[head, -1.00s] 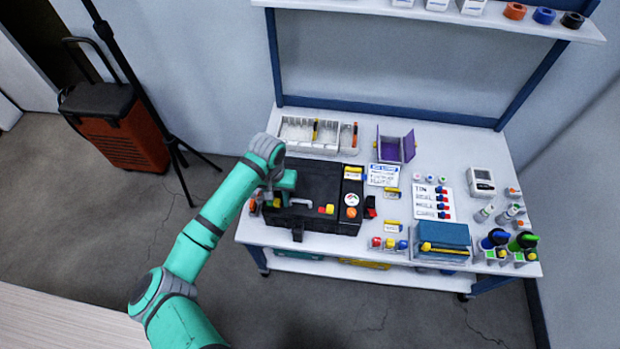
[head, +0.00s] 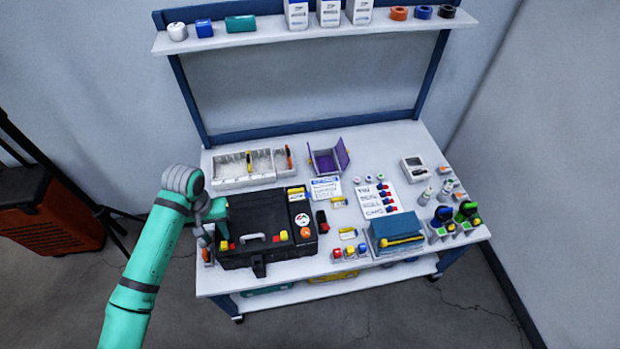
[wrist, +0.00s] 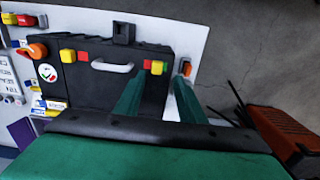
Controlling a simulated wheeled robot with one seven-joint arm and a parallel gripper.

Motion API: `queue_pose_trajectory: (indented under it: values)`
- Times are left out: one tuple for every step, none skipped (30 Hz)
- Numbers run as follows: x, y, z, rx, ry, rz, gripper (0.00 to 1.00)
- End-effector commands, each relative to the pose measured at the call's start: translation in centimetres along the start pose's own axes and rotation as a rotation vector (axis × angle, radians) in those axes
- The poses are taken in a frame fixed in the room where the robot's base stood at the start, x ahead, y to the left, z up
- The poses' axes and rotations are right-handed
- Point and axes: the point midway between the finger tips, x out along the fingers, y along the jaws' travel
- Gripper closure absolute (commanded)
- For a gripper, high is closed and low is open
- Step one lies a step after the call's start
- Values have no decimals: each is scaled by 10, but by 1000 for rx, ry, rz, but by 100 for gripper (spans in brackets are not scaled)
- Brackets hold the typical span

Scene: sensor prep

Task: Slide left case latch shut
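The black case (head: 262,212) lies on the bench, with its front, handle and latches facing the near side. Its left latch (head: 226,245), a small yellow and red piece, is at the front left. In the wrist view, the left latch (wrist: 157,67) is yellow with a red block beside it toward the handle. My gripper (wrist: 160,78) is open, its two teal fingers apart, with the yellow piece appearing between their tips. I cannot tell whether a finger touches it. The right latch (wrist: 68,56) also has a red block beside it. In the head view my gripper (head: 218,232) is over the case's left side.
A grey handle (wrist: 112,66) sits between the latches. A black hasp (wrist: 123,33) sticks out at the case front. A small orange-topped item (wrist: 187,68) stands close beside the case, near my gripper. A teal box (head: 393,231) lies to the right.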

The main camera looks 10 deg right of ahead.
Motion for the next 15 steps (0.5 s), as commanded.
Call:
queue_pose_trajectory:
  values:
    - [-9, -1, -1, -1, 3, 0, 64]
    - [-14, -1, 0, 0, 2, -1, 64]
    - [-21, -1, -1, 0, 3, 0, 64]
    - [-27, -1, 0, 0, 3, 0, 64]
    - [-32, -1, 0, 0, 2, 0, 64]
    - [-38, -1, 0, -1, 2, 0, 64]
    - [-44, -2, 0, 0, 2, 0, 64]
    - [-44, 2, -1, 3, 6, 6, 64]
    - [-42, 10, -4, 9, 19, 21, 64]
    - [-41, 15, -6, 12, 29, 30, 64]
    - [-41, 20, -9, 15, 39, 38, 64]
    - [-40, 26, -12, 19, 52, 50, 64]
    - [-39, 30, -14, 21, 61, 58, 64]
    - [-39, 34, -16, 24, 70, 66, 64]
    - [-38, 41, -19, 28, 83, 79, 64]
